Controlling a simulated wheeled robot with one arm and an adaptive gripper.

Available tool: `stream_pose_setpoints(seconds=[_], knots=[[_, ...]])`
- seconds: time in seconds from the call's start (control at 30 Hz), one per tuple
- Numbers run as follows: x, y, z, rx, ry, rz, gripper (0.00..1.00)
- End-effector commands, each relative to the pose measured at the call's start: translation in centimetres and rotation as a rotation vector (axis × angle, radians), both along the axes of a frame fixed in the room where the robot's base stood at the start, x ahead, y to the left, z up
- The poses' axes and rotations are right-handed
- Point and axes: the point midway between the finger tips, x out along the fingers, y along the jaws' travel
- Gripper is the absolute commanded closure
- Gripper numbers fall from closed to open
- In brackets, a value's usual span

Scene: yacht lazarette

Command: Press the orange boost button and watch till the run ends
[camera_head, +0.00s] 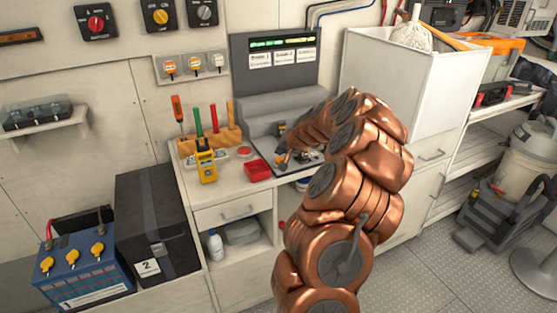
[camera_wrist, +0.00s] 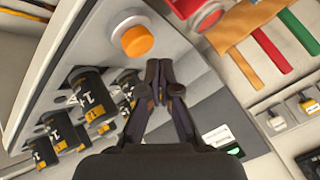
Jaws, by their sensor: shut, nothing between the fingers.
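The orange boost button (camera_wrist: 137,41) is a round cap in a pale collar on the sloped grey console (camera_wrist: 175,70). My gripper (camera_wrist: 158,68) is shut and empty, its tips beside the button and a little below it in the wrist view. Whether the tips touch the console cannot be told. In the head view my copper arm covers part of the console, and the button cannot be made out. A display panel (camera_head: 282,43) with green lit text and white labels stands behind the console. Its text is too small to read.
Several dark batteries with yellow markings (camera_wrist: 88,90) sit near the gripper. A red tray (camera_head: 257,171), a yellow meter (camera_head: 205,160) and a wooden rack of tools (camera_head: 222,138) stand left of the console. A white bin (camera_head: 395,80) stands to the right.

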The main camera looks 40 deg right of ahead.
Motion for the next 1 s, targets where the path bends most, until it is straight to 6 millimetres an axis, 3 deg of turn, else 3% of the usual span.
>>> stream_pose_setpoints(seconds=[1.0], knots=[[-0.15,0.01,-0.92,0.000,0.000,0.000,1.00]])
